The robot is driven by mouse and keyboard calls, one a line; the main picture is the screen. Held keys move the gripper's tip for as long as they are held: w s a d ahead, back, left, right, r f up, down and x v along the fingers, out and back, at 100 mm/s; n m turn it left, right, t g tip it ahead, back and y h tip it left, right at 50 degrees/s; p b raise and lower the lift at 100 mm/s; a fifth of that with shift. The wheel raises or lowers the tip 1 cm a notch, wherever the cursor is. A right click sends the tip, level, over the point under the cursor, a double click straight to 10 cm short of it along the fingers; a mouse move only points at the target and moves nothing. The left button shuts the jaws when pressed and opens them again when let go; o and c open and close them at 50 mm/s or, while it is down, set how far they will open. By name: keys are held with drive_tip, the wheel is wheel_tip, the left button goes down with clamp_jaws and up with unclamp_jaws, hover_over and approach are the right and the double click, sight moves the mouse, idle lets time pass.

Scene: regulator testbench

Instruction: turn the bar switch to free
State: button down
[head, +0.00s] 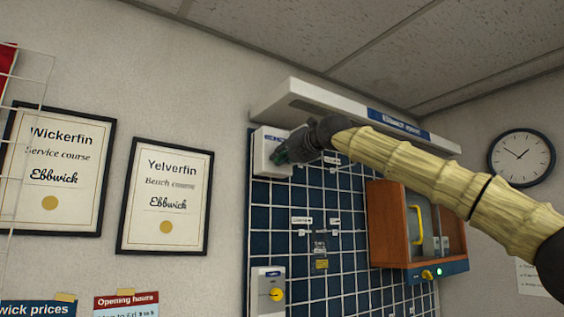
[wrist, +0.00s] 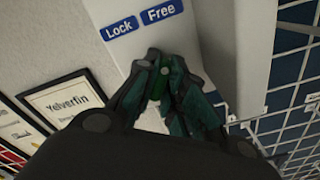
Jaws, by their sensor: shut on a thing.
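The white switch box (head: 267,139) is mounted high at the upper left corner of the blue grid panel. In the wrist view its face carries two blue labels, Lock (wrist: 119,27) on the left and Free (wrist: 161,11) on the right. My gripper (head: 284,156) is at the front of this box. In the wrist view my gripper (wrist: 162,72) has its dark teal fingers closed around the green bar switch (wrist: 159,84), just below the labels. The fingers hide most of the bar, so its exact angle cannot be told.
A white overhead shelf (head: 330,100) juts out just above the box. A lower box with a yellow knob (head: 277,294) and a wooden cabinet (head: 390,222) with a yellow handle are on the panel. Framed certificates hang to the left.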

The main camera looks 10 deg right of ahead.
drive_tip(key=shift+d+r+m+b, duration=0.1)
drive_tip(key=shift+m+b, duration=0.35)
drive_tip(key=shift+m, duration=0.35)
drive_tip(key=c, duration=1.5)
unclamp_jaws()
drive_tip(key=shift+s+d, duration=0.1)
drive_tip(key=v, duration=1.2)
